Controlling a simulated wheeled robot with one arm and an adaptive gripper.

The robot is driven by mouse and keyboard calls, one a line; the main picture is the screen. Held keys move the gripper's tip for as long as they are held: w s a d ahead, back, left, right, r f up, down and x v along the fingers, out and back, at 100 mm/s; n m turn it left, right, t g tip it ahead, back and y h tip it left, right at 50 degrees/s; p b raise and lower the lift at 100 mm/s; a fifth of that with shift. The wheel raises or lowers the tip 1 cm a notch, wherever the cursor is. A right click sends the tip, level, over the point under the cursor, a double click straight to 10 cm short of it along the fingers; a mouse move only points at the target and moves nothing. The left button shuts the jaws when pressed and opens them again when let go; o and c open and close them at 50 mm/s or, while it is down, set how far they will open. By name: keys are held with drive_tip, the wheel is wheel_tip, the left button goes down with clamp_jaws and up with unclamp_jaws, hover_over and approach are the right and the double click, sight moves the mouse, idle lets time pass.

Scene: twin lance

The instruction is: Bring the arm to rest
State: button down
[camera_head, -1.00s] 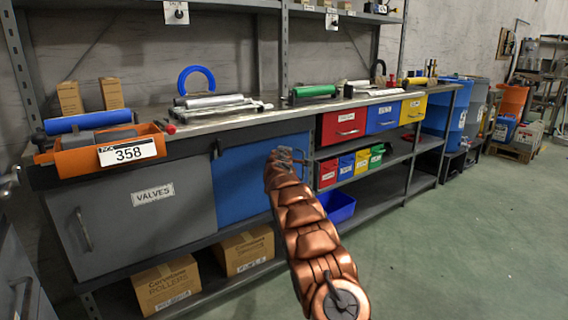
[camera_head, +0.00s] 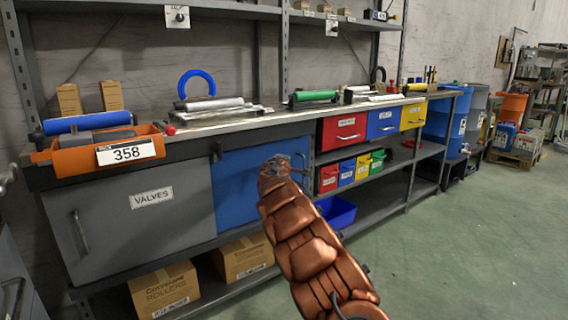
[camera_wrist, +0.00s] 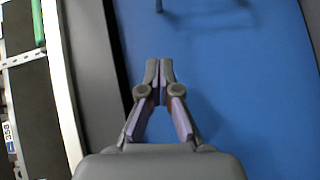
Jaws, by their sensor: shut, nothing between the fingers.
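My copper-coloured arm (camera_head: 308,240) reaches up from the lower right of the head view. Its far end is in front of the blue cabinet door (camera_head: 243,185). In the wrist view my gripper (camera_wrist: 160,64) is shut, its fingertips together with nothing between them. The blue door panel (camera_wrist: 230,75) fills the right of the wrist view behind the fingers. I cannot tell the exact gap between fingertips and door. In the head view the gripper's fingers are mostly hidden beyond the arm's end.
A long workbench (camera_head: 230,125) carries an orange bin (camera_head: 75,160), blue, white and green rolls. Red, blue and yellow drawers (camera_head: 382,122) sit to the right of the arm. Cardboard boxes (camera_head: 163,287) are on the low shelf. The green floor (camera_head: 475,235) is clear at the right.

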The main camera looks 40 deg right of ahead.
drive_tip(key=shift+v, duration=0.95)
